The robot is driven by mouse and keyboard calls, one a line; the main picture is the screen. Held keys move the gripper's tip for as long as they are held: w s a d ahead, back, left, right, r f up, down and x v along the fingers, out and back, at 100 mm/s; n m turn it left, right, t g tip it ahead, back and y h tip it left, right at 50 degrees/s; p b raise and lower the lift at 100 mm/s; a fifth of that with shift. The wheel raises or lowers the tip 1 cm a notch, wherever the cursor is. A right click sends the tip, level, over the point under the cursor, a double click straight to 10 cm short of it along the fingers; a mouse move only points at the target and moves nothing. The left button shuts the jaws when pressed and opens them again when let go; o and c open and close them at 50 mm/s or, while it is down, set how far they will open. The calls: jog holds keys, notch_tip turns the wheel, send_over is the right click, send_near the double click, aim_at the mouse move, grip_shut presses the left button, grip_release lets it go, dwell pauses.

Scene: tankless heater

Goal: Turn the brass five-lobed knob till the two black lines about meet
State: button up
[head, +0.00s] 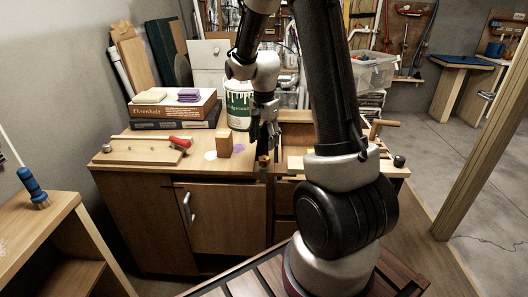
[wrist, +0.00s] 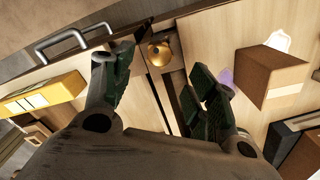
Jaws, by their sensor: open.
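The brass knob (wrist: 158,54) shows in the wrist view as a small rounded brass piece at the front edge of the bench, between wooden parts. Its lobes and the two black lines cannot be made out. In the head view the knob (head: 263,159) is a tiny brass spot just below my gripper (head: 264,140). In the wrist view my gripper (wrist: 158,75) is open, its dark green-black finger pads apart. The knob lies between and beyond the fingertips, and nothing is held. I cannot tell whether either finger touches it.
A wooden block (head: 224,145) stands left of the gripper; it is close to the right finger in the wrist view (wrist: 265,75). A paint can (head: 239,105) stands behind. A board with a red-handled tool (head: 180,142) and stacked books (head: 172,108) are further left. Cabinet doors are below.

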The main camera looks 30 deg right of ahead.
notch_tip(320, 180, up, 5)
jog(key=shift+f, duration=0.1)
dwell(0.6)
jog(key=s+a+r+n+t, duration=0.2)
jog(key=s+r+n, duration=0.4)
jog(key=s, duration=0.6)
jog(key=s+a+r+n+t, duration=0.2)
jog(key=s+r+n, duration=0.5)
jog(key=s, duration=0.4)
jog(key=shift+s+a+r, duration=0.4)
jog(key=shift+a+r, duration=0.1)
jog(key=shift+a, duration=0.1)
dwell(2.4)
